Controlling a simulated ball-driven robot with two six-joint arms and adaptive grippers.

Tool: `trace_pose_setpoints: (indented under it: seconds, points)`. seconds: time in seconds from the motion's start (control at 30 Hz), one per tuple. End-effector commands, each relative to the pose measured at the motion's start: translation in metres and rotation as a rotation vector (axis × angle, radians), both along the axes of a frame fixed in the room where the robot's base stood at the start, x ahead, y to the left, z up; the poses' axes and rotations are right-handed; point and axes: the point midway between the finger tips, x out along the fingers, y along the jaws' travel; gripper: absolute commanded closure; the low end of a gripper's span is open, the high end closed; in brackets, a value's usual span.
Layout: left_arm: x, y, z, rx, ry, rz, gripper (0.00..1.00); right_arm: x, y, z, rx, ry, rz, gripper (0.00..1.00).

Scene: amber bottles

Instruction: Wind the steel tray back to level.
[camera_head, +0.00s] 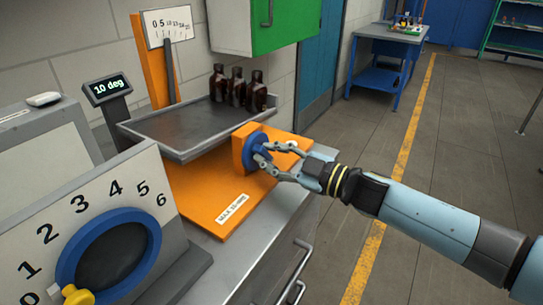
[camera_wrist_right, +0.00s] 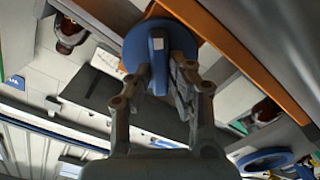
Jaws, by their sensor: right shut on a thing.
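The steel tray (camera_head: 160,128) sits tilted above an orange base (camera_head: 205,195). Three amber bottles (camera_head: 237,88) stand close together at its far right end. A small dark display (camera_head: 109,88) beside the tray reads "10 deg". A blue knob (camera_head: 255,150) is on an orange block (camera_head: 240,147) at the tray's near right side. My right gripper (camera_head: 264,154) is shut on the knob, one finger on each side of its raised grip. The blue knob (camera_wrist_right: 158,62) also shows between the fingers in the right wrist view. My left gripper is not in view.
A large numbered dial (camera_head: 110,258) with a blue ring and yellow knob stands at the front left. An upright angle scale (camera_head: 167,25) rises behind the tray. A green-doored cabinet (camera_head: 285,25) hangs above the bottles. The floor to the right is clear.

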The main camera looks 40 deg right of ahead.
Motion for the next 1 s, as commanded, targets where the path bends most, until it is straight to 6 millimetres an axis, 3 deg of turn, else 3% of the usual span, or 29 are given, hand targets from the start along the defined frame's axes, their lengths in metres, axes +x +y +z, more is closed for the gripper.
trace_pose_setpoints:
  seconds: [0.6,1.0]
  points:
    - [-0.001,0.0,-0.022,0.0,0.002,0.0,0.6,-0.001,0.002,-0.005,-0.538,-0.223,0.001,1.0]
    - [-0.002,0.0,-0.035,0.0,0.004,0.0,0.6,-0.002,0.003,-0.007,-0.786,-0.324,0.001,1.0]
